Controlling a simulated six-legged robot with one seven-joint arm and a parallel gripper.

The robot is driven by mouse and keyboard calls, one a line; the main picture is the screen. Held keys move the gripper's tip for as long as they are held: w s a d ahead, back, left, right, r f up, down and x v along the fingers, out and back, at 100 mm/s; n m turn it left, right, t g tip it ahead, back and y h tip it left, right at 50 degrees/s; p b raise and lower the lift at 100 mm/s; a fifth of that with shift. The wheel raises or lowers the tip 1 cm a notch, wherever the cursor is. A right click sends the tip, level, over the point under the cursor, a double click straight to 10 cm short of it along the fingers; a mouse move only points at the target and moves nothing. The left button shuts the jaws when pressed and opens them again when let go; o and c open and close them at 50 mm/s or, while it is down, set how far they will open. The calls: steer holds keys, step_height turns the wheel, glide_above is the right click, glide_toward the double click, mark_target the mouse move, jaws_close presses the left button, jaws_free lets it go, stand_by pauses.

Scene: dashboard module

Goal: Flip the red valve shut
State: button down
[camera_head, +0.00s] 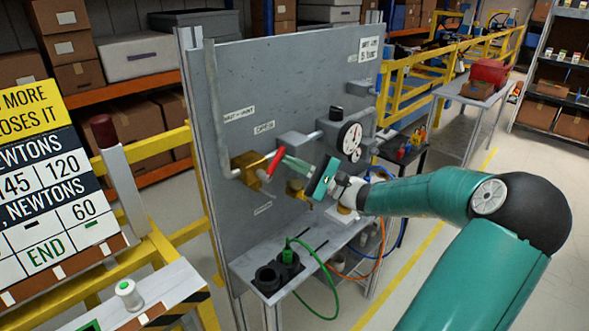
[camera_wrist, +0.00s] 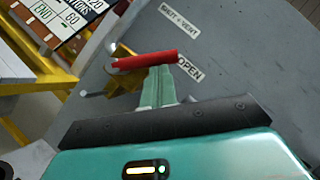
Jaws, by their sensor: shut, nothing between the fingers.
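The red valve handle (camera_head: 276,161) sits on a brass valve body (camera_head: 246,168) on the upright grey panel. In the wrist view the red handle (camera_wrist: 146,60) lies nearly level, its free end beside the "OPEN" label (camera_wrist: 190,68). The "SHUT + VENT" label (camera_wrist: 181,24) is above it. My gripper (camera_head: 290,161) is shut and empty, its teal fingertips right at the handle. In the wrist view the fingertips (camera_wrist: 160,73) meet the handle's lower edge near its middle to outer part. I cannot tell whether they touch.
A gauge (camera_head: 349,138), a black knob (camera_head: 336,113) and a second brass fitting (camera_head: 297,188) project from the panel near my arm. A shelf below holds black sockets and a green hose (camera_head: 327,270). A sign board (camera_head: 45,185) and yellow rails stand at left.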

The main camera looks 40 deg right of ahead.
steer(key=shift+a+r+n+g, duration=0.6)
steer(key=shift+n+g, duration=0.15)
steer(key=shift+n, duration=0.65)
steer(key=shift+a+r+n+g, duration=0.55)
steer(key=shift+n+g, duration=0.25)
steer(key=shift+n, duration=0.6)
steer(key=shift+a+r+n+g, duration=0.5)
steer(key=shift+r+n+g, duration=0.2)
steer(key=shift+n, duration=0.7)
steer(key=shift+h, duration=0.3)
